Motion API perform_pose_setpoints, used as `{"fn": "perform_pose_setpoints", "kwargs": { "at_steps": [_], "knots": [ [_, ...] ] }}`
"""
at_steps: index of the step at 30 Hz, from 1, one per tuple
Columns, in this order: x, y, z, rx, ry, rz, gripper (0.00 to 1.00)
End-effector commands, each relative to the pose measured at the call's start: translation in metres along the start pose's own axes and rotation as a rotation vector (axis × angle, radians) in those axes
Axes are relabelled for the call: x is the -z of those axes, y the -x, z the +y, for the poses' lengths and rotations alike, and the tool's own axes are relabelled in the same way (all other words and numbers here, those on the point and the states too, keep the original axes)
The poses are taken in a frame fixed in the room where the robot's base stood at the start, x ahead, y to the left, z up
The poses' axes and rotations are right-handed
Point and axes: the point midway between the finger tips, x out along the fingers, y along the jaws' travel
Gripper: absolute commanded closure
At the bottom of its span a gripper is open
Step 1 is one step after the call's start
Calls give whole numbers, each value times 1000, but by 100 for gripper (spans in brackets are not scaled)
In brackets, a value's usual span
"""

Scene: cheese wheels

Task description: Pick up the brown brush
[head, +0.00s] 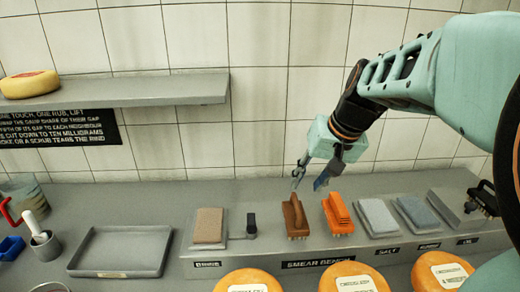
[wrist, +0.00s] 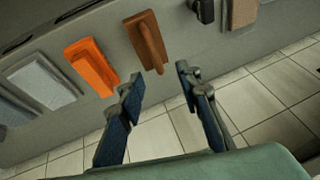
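The brown brush (head: 295,215) stands on the grey bench, its handle up and its bristles down, left of an orange brush (head: 337,213). In the wrist view the brown brush (wrist: 147,40) lies beyond the fingertips, near the gap between them, with the orange brush (wrist: 91,66) to its left. My gripper (head: 311,178) is above and behind the brown brush in the head view, apart from it. In the wrist view my gripper (wrist: 160,80) has its two fingers spread with nothing between them.
Right of the orange brush are grey pads (head: 377,216) on trays. Left are a brown pad (head: 208,225), a small black object (head: 251,224) and an empty grey tray (head: 121,251). Cheese wheels (head: 247,281) line the front. A shelf (head: 150,90) juts from the tiled wall.

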Motion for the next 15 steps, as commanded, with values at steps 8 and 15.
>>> {"fn": "perform_pose_setpoints", "kwargs": {
  "at_steps": [8,15],
  "knots": [
    [4,-35,4,-11,32,10,68],
    [5,-56,5,-11,32,11,68]
  ]
}}
